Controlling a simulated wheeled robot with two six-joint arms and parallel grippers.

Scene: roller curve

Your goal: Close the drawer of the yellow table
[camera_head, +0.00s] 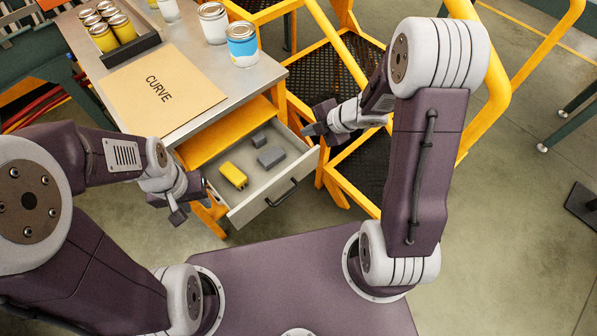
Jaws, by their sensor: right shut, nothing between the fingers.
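The yellow table (193,148) has a grey metal top and stands ahead of me. Its drawer (240,207) is pulled open toward me, with a dark handle (282,193) on its front panel. Inside lie a yellow block (233,175) and two grey blocks, one being the larger grey block (271,157). My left gripper (178,208) is just left of the drawer's front left corner, empty; its fingers appear apart. My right gripper (313,129) is shut and empty near the drawer's right side, above its far right corner. Contact with the drawer cannot be told.
On the tabletop are a cardboard sheet marked CURVE (160,88), a dark tray of yellow jars (125,42), a blue-and-white can (242,45) and other cans. A yellow-railed step platform (335,75) stands right of the table.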

